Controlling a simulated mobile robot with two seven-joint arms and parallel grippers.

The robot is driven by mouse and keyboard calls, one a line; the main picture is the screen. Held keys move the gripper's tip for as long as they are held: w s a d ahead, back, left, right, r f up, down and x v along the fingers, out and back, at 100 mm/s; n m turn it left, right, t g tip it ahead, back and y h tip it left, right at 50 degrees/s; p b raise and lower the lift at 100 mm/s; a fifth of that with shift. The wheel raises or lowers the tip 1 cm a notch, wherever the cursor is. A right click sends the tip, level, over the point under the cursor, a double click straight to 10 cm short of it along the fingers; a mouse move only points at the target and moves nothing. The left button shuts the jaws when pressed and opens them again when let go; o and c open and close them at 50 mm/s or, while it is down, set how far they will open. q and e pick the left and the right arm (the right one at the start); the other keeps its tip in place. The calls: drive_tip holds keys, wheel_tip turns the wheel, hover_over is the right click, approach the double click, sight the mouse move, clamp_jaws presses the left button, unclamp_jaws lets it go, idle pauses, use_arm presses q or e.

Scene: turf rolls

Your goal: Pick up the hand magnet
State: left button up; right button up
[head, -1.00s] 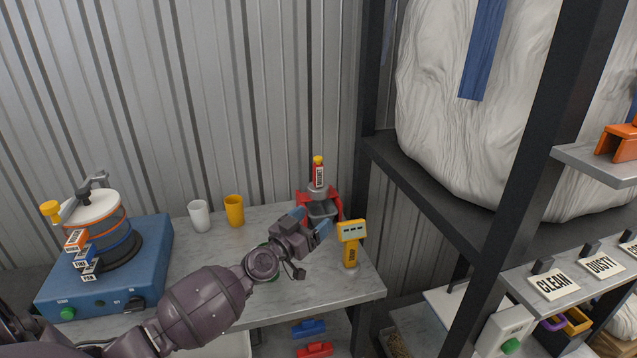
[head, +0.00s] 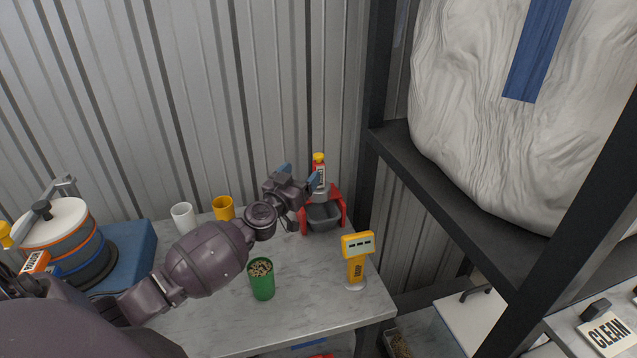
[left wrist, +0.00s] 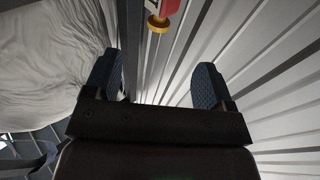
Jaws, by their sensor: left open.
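A red, labelled piece with a yellow cap (head: 320,169), which looks like the hand magnet, stands upright at a red stand (head: 340,203) at the back right of the bench. Its label is too small to read. My left gripper (head: 300,175) is open and empty, just left of the piece, with one blue finger overlapping its edge in the head view. I cannot tell whether they touch there. In the left wrist view the red piece (left wrist: 166,8) shows at the top, beyond the open fingers of the left gripper (left wrist: 158,78) and apart from them. My right gripper is not in view.
A grey tub (head: 323,217) sits in the red stand. A yellow meter (head: 357,262) and a filled green cup (head: 262,285) stand nearer. White (head: 183,216) and yellow (head: 223,207) cups stand at the back. A dark shelf post (head: 371,100) rises at right.

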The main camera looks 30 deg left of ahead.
sight(316, 160)
use_arm(q)
drive_tip(key=w, duration=0.3)
drive_tip(key=shift+w+a+r, duration=0.1)
drive_tip(key=shift+w+r, duration=0.1)
drive_tip(key=shift+w, duration=0.05)
drive_tip(key=shift+w+b, duration=0.45)
drive_tip(key=shift+w, duration=0.2)
drive_tip(key=w+b, duration=0.1)
drive_tip(key=w, duration=0.2)
drive_tip(key=shift+w, duration=0.15)
drive_tip(key=shift+w+a+r, duration=0.1)
drive_tip(key=shift+w+r, duration=0.05)
drive_tip(key=shift+w, duration=0.4)
drive_tip(key=shift+w+r, duration=0.1)
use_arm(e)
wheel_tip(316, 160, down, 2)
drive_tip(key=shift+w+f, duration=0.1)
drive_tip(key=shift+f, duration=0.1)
